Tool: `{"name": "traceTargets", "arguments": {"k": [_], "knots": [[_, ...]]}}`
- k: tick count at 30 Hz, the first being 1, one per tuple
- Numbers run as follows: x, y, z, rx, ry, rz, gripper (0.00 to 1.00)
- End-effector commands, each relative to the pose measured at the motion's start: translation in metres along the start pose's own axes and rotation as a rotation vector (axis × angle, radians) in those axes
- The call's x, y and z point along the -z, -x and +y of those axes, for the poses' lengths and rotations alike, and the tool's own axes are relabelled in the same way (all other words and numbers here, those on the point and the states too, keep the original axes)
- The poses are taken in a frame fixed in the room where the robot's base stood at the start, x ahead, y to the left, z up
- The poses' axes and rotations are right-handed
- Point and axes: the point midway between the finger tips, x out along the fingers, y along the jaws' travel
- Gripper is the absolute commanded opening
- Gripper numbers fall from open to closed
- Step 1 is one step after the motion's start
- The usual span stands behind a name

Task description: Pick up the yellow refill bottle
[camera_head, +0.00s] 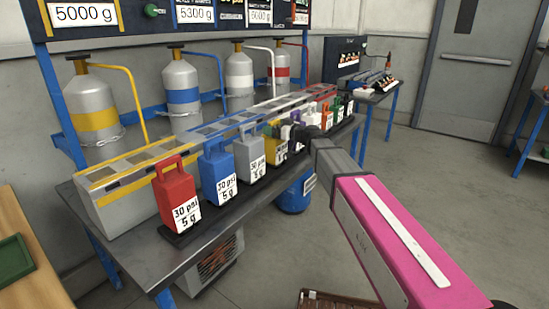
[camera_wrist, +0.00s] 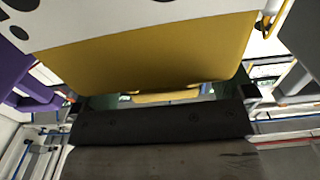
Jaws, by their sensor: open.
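The yellow refill bottle (camera_head: 275,147) stands upright in the row of bottles, in front of the rack, with a white label on its front. In the wrist view the yellow bottle (camera_wrist: 150,55) is large and close, with its white label at the top. My gripper (camera_head: 300,132) reaches in from the right, near the yellow bottle and the white and purple bottles beside it. In the wrist view my gripper (camera_wrist: 162,120) is open, its dark parts across the lower middle. I cannot tell whether it touches the bottle. Its fingertips are largely hidden.
A red bottle (camera_head: 175,196), a blue bottle (camera_head: 218,174) and a grey bottle (camera_head: 250,157) stand to the left. A purple bottle (camera_wrist: 28,75) is close in the wrist view. The rack (camera_head: 125,207) is behind the row. Open floor (camera_head: 450,205) lies right.

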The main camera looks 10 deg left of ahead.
Motion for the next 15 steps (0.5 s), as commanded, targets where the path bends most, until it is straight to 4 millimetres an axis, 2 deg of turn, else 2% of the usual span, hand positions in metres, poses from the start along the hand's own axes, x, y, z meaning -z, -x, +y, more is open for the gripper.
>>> {"name": "traceTargets", "arguments": {"k": [7,8,15], "knots": [[0.0,-0.0037,-0.0005,0.0,0.0,0.0,1.0],[0.0,-0.0037,-0.0005,0.0,0.0,0.0,0.94],[0.0,-0.0036,-0.0004,0.0,0.0,0.0,0.15]]}}
